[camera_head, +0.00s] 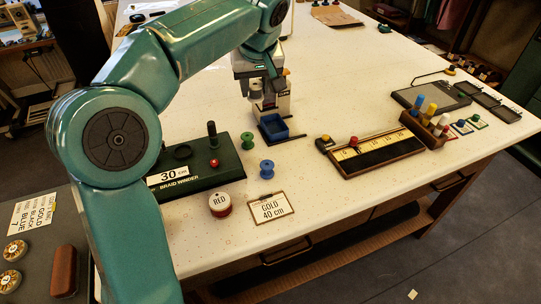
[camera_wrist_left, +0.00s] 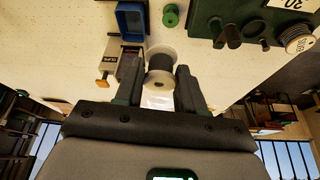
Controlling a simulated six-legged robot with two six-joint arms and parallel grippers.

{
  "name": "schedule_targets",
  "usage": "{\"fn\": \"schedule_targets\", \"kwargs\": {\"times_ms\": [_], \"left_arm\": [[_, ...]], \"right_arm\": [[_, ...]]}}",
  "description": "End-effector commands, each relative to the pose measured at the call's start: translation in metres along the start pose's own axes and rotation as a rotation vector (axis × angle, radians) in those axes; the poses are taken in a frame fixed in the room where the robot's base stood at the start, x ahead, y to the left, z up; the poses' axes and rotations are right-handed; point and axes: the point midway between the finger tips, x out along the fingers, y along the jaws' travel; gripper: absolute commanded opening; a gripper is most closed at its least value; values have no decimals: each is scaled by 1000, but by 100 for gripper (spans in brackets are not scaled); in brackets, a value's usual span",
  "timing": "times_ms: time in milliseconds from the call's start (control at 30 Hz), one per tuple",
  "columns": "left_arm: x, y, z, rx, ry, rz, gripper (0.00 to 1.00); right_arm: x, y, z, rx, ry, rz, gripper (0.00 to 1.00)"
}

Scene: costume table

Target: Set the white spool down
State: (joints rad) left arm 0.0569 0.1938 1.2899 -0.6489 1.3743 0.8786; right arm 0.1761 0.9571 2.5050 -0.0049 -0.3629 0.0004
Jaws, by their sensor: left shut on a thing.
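My left gripper (camera_head: 256,82) reaches over the middle of the table beside a white and grey device. It is shut on the white spool (camera_wrist_left: 159,62), which sits between the two fingers in the left wrist view. The spool has pale round flanges and a dark middle. It also shows small and partly covered in the head view (camera_head: 256,90). The left gripper's fingers (camera_wrist_left: 158,88) point towards the tabletop (camera_head: 320,100). I cannot tell whether the spool touches the table. My right gripper is in neither view.
The device with a blue bin (camera_head: 273,127) stands close beside the gripper. A green spool (camera_head: 248,141) and a blue spool (camera_head: 266,170) stand nearer the front. The braid winder (camera_head: 220,170) is left, a measuring board (camera_head: 370,152) right.

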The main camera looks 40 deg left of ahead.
Motion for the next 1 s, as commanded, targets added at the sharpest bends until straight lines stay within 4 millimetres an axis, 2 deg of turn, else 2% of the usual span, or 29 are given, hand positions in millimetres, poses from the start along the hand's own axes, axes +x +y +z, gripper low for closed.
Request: {"fn": "schedule_targets", "kwargs": {"times_ms": [67,133,500,1000], "left_arm": [[7,-1,6,6,-2,-1,6],[22,-4,14,6,-4,-3,6],[118,-6,52,5,-4,-3,6],[179,-1,76,8,-3,0,6]], "right_arm": [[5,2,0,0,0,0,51],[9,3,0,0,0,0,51],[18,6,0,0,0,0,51],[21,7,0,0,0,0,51]]}}
